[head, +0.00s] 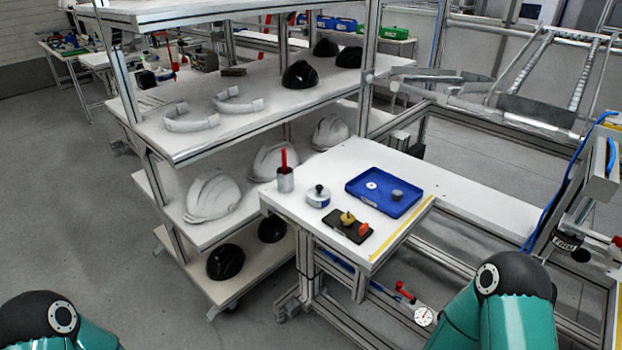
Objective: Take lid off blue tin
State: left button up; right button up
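A small round tin (319,203) with a bluish side stands upright on the white bench (300,217), between a grey cup and a blue tray. Its pale lid (318,192) with a dark knob on top appears to sit on it. Neither gripper is in view. Only teal links of my arms show at the bottom left and bottom right, well short of the tin.
The cup (285,181) holds something red. The blue tray (407,209) holds a white disc (371,185) and a grey round piece (397,195). A dark board (334,226) carries yellow and orange pieces. A shelf rack (200,150) with helmets stands left.

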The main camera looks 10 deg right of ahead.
aim_at(317, 192)
jog(key=z, duration=0.05)
jog(key=k, duration=1.15)
jog(key=u, duration=0.55)
jog(key=i, duration=2.4)
jog(key=z, duration=0.8)
jog(key=k, duration=0.55)
jog(key=z, duration=0.3)
